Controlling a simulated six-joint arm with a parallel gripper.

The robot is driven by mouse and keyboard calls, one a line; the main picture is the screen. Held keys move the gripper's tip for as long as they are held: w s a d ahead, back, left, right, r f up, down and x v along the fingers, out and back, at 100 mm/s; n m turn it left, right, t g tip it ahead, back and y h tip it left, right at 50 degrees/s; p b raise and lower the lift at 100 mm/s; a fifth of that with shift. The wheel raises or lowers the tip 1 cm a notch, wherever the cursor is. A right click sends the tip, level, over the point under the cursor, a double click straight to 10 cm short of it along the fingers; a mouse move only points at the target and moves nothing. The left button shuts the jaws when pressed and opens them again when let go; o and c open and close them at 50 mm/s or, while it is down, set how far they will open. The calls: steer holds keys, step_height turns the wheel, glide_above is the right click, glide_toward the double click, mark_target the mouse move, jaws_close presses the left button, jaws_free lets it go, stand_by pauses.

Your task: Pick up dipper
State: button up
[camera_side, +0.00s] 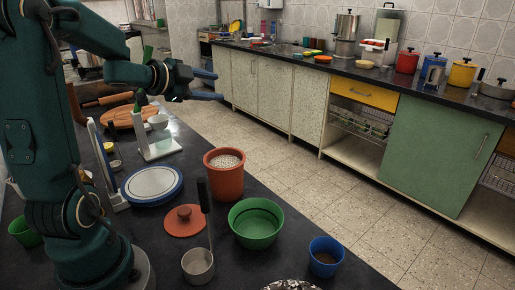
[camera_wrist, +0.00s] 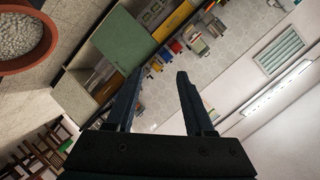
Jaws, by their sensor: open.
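The dipper (camera_side: 198,264) stands on the dark counter at the front, a small light metal cup with a long dark upright handle (camera_side: 205,205). It does not show in the wrist view. My gripper (camera_side: 221,86) is open and empty, held high above the back of the counter and pointing right, well above and away from the dipper. In the wrist view its two fingers (camera_wrist: 158,75) are spread apart with nothing between them.
Close around the dipper are a terracotta pot (camera_side: 224,182) of pale grains, its reddish lid (camera_side: 185,221), a green bowl (camera_side: 256,224) and a blue cup (camera_side: 325,257). A blue-rimmed plate (camera_side: 152,185) lies behind. A kitchen counter (camera_side: 330,64) runs across the aisle.

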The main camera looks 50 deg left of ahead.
mark_target(205, 187)
steer(key=s+d+f+m+g+h, duration=0.25)
steer(key=s+d+h, duration=0.2)
steer(key=d, duration=0.25)
steer(key=s+d+f+m+g+h, duration=0.25)
steer(key=d+f+m+h, duration=0.2)
steer(key=d, duration=0.25)
steer(key=s+d+g+h, duration=0.1)
steer(key=s+d+h, duration=0.1)
steer(key=s, duration=0.1)
steer(key=s+d+r+g+h, duration=0.1)
steer(key=s+d+g+h, duration=0.1)
steer(key=s+d, duration=0.1)
steer(key=s+d+r+g+h, duration=0.1)
steer(key=s+d+g+h, duration=0.1)
steer(key=s+d, duration=0.1)
steer(key=shift+s+h, duration=0.1)
steer(key=shift+h, duration=0.2)
steer(key=shift+d+f, duration=0.1)
steer(key=shift+d, duration=0.2)
steer(key=shift+x, duration=2.2)
steer(key=shift+c, duration=0.2)
jaws_close()
